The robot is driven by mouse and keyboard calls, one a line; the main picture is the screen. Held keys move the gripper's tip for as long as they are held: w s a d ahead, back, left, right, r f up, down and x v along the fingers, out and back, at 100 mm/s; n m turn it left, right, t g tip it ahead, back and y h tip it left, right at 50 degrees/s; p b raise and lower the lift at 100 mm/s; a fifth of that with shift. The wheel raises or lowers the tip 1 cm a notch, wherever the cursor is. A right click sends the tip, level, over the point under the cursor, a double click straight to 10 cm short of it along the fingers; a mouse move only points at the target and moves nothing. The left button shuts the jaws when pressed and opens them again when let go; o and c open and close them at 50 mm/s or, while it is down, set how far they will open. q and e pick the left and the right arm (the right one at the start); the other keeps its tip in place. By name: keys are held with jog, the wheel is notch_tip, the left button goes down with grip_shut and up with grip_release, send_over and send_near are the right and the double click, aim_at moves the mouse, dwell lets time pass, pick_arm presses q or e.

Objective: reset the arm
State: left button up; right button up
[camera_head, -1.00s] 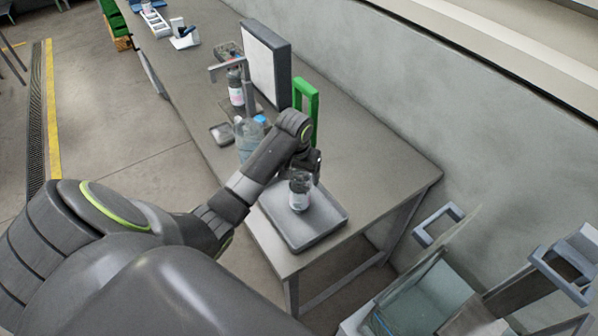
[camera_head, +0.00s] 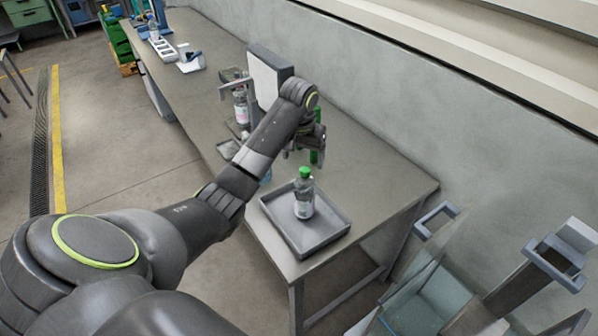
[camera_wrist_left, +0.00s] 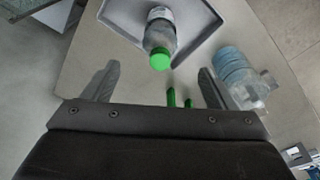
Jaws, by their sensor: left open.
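My left gripper (camera_head: 300,152) is open and empty. It hangs above the table, behind and above a clear bottle with a green cap (camera_head: 304,198). The bottle stands upright in a grey tray (camera_head: 338,225) at the near end of the table, apart from the gripper. In the left wrist view, the open fingers (camera_wrist_left: 158,85) show at both sides, with the green-capped bottle (camera_wrist_left: 160,32) beyond them in the tray (camera_wrist_left: 203,38). My right gripper is not in view.
The long grey table (camera_head: 375,170) runs along the wall. A green frame (camera_head: 318,145), partly hidden by my arm, stands near the gripper. A labeller with a white panel (camera_head: 266,80) and a bottle (camera_head: 241,105) is behind. A larger clear bottle (camera_wrist_left: 238,78) stands beside the gripper.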

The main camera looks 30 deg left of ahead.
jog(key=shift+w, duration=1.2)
